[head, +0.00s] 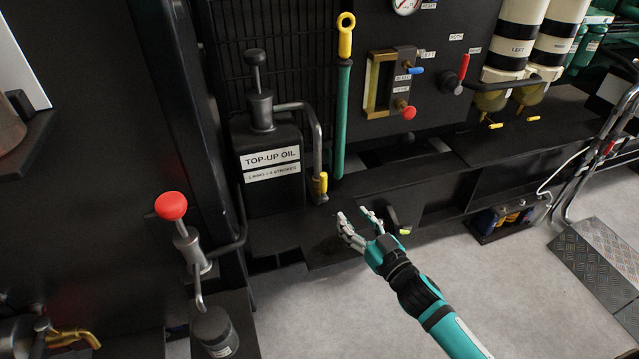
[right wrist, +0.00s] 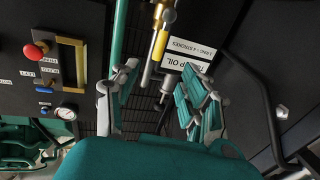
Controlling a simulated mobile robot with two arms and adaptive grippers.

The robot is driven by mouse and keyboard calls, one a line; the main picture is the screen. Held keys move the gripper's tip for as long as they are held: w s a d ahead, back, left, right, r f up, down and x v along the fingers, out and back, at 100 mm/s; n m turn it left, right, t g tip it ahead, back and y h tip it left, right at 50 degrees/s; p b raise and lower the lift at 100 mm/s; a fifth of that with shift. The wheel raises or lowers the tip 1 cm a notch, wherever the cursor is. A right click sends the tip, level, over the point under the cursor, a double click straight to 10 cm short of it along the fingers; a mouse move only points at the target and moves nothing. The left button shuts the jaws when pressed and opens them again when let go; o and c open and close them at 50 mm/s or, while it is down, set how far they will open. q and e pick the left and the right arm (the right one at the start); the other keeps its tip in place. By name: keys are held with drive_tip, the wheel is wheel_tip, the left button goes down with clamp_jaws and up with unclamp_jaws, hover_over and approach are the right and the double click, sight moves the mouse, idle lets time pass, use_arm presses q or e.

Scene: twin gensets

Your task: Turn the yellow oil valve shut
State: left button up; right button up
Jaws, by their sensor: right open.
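The yellow oil valve (head: 321,183) is a small yellow lever at the lower end of the grey spout (head: 317,135), which curves down from the black tank marked TOP-UP OIL (head: 271,186). My right gripper (head: 357,219) is open and empty, below and right of the valve and apart from it. In the right wrist view, which looks upside down, the yellow lever (right wrist: 160,44) shows ahead of the gap between the open fingers (right wrist: 162,88). It lies roughly in line with the pipe there. My left gripper is not in view.
A green tube with a yellow ring handle (head: 342,110) stands right of the spout. The gauge panel with a red knob (head: 409,112) is further right. A red-knobbed lever (head: 171,206) stands at lower left. The grey floor (head: 400,275) is mostly clear.

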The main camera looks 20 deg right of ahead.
sight(326, 186)
drive_tip(key=b+x, duration=0.2)
drive_tip(key=x, duration=1.1)
drive_tip(key=shift+w+f, duration=0.15)
drive_tip(key=shift+w, duration=0.1)
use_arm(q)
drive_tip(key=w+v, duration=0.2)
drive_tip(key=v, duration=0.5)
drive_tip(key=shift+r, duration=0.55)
use_arm(e)
drive_tip(key=shift+w+a, duration=0.2)
drive_tip(key=shift+w, duration=0.35)
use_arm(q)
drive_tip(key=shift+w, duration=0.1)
use_arm(e)
clamp_jaws()
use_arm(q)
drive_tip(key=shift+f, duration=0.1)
use_arm(e)
drive_tip(key=shift+a+f, duration=0.1)
drive_tip(key=shift+f, duration=0.05)
